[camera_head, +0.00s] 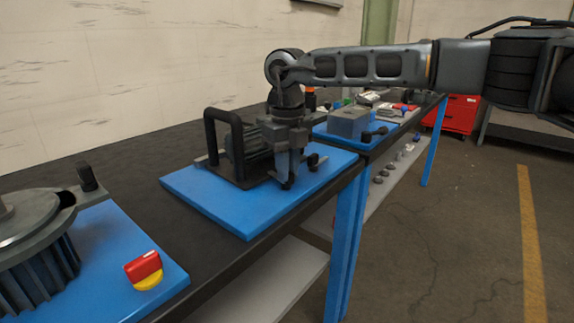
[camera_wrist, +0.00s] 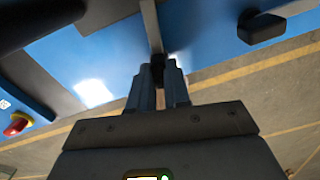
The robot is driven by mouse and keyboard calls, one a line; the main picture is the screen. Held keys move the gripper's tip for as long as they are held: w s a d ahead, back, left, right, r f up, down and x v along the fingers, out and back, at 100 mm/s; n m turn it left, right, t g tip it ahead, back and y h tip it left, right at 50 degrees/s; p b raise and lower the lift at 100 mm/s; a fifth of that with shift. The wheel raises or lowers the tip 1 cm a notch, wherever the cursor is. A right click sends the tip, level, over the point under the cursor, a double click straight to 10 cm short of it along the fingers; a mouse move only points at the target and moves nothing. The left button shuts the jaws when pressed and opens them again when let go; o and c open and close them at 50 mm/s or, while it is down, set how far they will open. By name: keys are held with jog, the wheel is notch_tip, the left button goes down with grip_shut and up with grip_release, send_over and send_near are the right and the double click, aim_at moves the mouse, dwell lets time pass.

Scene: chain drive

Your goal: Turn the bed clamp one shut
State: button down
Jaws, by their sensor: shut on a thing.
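My gripper (camera_head: 287,184) points down at the front edge of a dark motor-like unit (camera_head: 256,150) on a blue board (camera_head: 228,212). In the wrist view its two grey fingers (camera_wrist: 159,84) are shut on a dark knob (camera_wrist: 158,67), the end of a thin grey lever (camera_wrist: 151,24). This looks like a bed clamp handle; no label tells which clamp it is. A second dark clamp knob (camera_head: 314,160) is just right of the gripper in the head view, and a dark knob (camera_wrist: 262,28) shows at upper right in the wrist view. The fingers hide most of the held knob.
A black upright handle frame (camera_head: 222,116) stands close left of my gripper. A grey block (camera_head: 348,122) sits on another blue board behind. At the front left are a large finned motor (camera_head: 30,245) and a red-and-yellow switch (camera_head: 144,268). The aisle floor is clear.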

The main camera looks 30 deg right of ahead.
jog(key=shift+n, duration=1.3)
jog(key=c, duration=1.1)
grip_release()
jog(key=shift+r+p, duration=0.35)
jog(key=shift+r, duration=3.55)
